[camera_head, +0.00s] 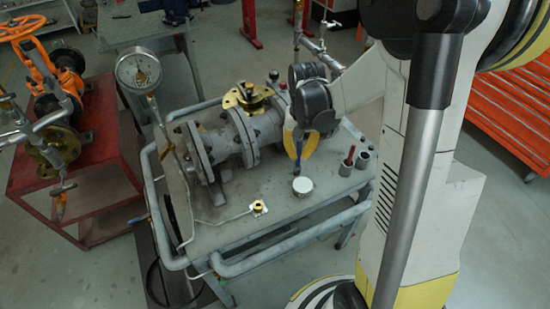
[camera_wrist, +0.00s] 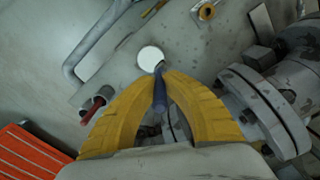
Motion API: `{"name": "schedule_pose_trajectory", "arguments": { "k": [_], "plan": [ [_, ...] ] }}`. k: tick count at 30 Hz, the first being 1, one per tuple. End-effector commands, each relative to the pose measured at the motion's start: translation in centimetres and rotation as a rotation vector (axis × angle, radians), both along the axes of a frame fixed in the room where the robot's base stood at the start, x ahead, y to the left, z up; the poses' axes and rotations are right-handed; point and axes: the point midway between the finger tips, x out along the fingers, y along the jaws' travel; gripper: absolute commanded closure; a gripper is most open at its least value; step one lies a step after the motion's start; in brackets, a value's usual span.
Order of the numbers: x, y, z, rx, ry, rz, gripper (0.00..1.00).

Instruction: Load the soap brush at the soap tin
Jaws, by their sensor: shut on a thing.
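My gripper (camera_head: 298,152) is shut on a soap brush with a blue handle (camera_wrist: 160,98). The brush points down between the yellow fingers, and its lower end shows in the head view (camera_head: 298,172). The soap tin (camera_head: 303,186) is a small round tin with a white top, standing on the grey bench just below the brush. In the wrist view the tin (camera_wrist: 150,58) lies just beyond the fingertips, with the brush's end beside its lower right edge. I cannot tell whether the brush touches the tin.
The grey bench (camera_head: 235,235) has a pipe rail around it. A flanged valve (camera_head: 222,138) stands left of my gripper. A red-handled tool (camera_head: 349,158) and a metal cup (camera_head: 364,160) are right of the tin. A brass fitting (camera_head: 258,207) lies front left. A pressure gauge (camera_head: 138,70) rises at left.

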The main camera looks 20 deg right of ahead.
Motion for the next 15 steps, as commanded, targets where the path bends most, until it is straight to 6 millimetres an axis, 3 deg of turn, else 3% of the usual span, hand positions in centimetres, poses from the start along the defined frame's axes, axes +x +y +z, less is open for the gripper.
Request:
{"name": "schedule_pose_trajectory", "arguments": {
  "k": [4, 15],
  "plan": [
    [-0.6, -2.1, 0.7, 0.000, 0.000, -0.086, 1.00],
    [-0.7, -2.2, -2.4, 0.000, 0.000, -0.094, 1.00]
  ]
}}
